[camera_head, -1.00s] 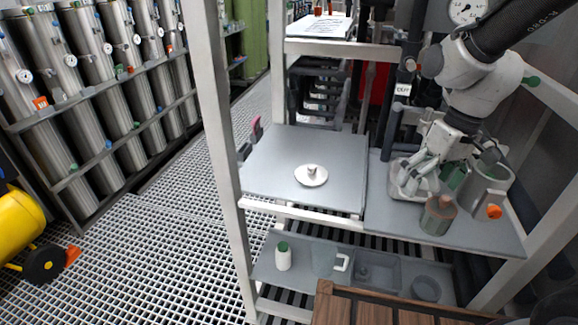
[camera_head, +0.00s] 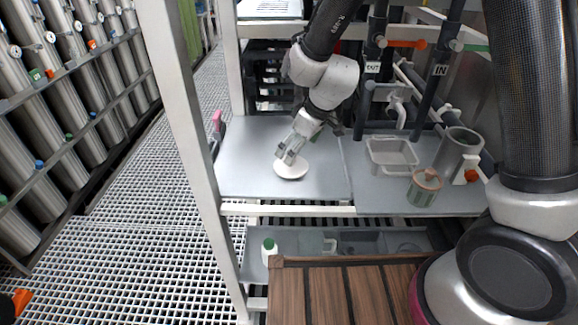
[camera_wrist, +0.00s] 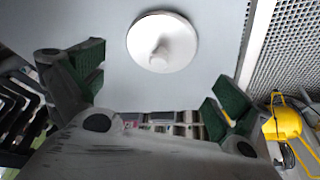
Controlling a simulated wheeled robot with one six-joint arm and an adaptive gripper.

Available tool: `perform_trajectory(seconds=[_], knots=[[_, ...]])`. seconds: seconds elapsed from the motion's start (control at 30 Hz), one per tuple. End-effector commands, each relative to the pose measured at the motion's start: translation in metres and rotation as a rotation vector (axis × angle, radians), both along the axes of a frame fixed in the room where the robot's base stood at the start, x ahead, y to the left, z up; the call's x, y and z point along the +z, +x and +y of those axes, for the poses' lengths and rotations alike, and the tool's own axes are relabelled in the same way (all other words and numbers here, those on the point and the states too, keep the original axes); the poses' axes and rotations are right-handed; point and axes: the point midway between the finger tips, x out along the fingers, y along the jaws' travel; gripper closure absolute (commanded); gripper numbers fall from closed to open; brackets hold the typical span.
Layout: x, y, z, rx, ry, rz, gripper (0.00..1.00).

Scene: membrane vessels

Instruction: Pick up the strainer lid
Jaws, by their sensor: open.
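The strainer lid (camera_head: 291,169) is a round white disc with a small knob in its middle. It lies flat on the left grey shelf panel (camera_head: 240,178). In the wrist view the lid (camera_wrist: 178,48) is at the top centre, ahead of the fingertips, with its knob facing me. My gripper (camera_head: 287,154) is just above the lid in the head view and partly covers its knob. In the wrist view its green-padded fingers (camera_wrist: 160,82) are spread wide with nothing between them. Whether a finger touches the lid cannot be told.
On the right shelf panel stand a shallow grey basin (camera_head: 391,157), a jar with a brownish lid (camera_head: 424,188) and a grey cylindrical vessel (camera_head: 457,152). A white bottle with a green cap (camera_head: 269,250) stands on the lower shelf. A frame post (camera_head: 180,130) rises at the left.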

Motion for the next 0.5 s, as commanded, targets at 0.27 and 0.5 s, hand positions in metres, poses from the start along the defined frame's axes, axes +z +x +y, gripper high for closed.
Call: perform_trajectory(seconds=[0.27,0.5], knots=[[-0.040,0.009,0.010,-0.001,-0.002,0.004,0.00],[-0.054,0.013,0.015,-0.001,0.000,0.000,0.00]])
